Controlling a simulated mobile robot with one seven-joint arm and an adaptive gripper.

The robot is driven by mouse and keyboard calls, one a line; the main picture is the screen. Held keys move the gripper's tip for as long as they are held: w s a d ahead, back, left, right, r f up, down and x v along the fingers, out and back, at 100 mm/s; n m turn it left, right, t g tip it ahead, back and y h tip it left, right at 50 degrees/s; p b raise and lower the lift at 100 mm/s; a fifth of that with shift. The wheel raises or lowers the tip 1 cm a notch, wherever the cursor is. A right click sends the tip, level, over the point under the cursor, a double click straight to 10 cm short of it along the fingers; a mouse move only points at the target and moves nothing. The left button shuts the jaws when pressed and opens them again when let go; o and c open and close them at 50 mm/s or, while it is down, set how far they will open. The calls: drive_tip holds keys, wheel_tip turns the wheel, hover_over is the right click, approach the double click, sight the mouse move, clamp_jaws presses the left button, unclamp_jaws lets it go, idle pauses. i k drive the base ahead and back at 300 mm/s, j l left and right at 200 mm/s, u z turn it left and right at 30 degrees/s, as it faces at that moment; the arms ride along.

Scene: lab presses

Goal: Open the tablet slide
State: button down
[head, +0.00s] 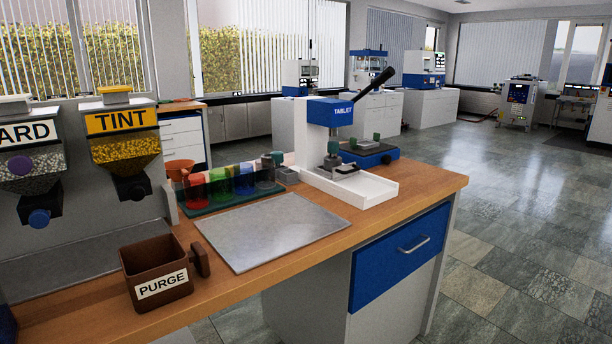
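The tablet press (331,113) stands on the far part of the wooden bench, a white body with a blue head marked TABLET. Its black lever (372,85) points up and to the right. Below the head is a grey metal die part (332,160) with a small dark handle-like piece (346,169) beside it. A shallow white tray (375,192) extends from the press base toward the right and looks empty. I cannot tell clearly which part is the slide or how it is set. My gripper is not in view.
A bare grey metal plate (273,231) lies nearer on the bench. The brown PURGE cup (157,272) stands front left, below the TINT hopper (123,138). Coloured cups in a dark green rack (213,207) sit left of the press. A blue-black device (371,155) stands behind the tray.

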sight(342, 172)
drive_tip(key=i+l, duration=0.85)
drive_tip(key=l, duration=0.15)
drive_tip(key=j+u, duration=0.05)
